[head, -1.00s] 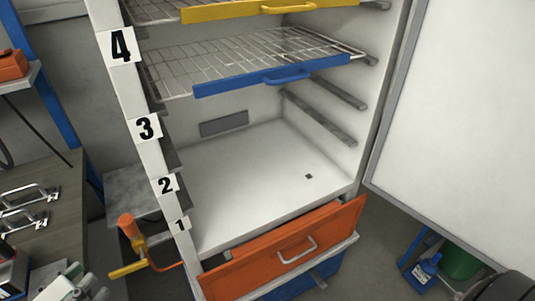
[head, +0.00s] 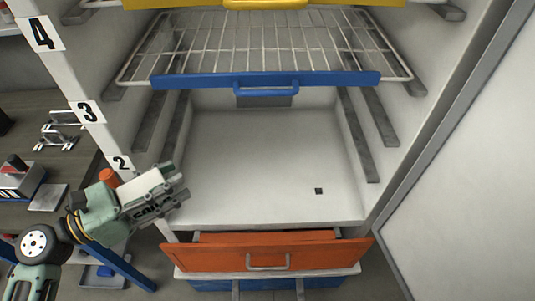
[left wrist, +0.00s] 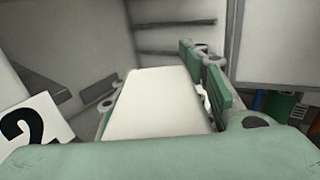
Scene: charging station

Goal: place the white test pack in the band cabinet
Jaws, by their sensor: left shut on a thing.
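The band cabinet (head: 290,215) stands open in the head view, with a bare white floor. It has a wire shelf with a blue front (head: 200,80), a yellow-fronted one (head: 210,4) above and an orange drawer (head: 220,258) at the bottom, slightly out. My left gripper (head: 165,190) is at the cabinet's left front edge, shut on the white test pack. The pack (left wrist: 155,100) lies between the green fingers in the left wrist view. Dark lettering shows at the gripper in the head view, where fingers partly cover the pack. My right gripper is not in view.
Number tags 4 (head: 42,34), 3 (head: 86,112) and 2 (head: 120,164) run down the left post. Bare side rails (head: 357,135) line the walls below the blue shelf. The open door (head: 475,180) stands at right. A bench (head: 40,150) with metal stands is at left.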

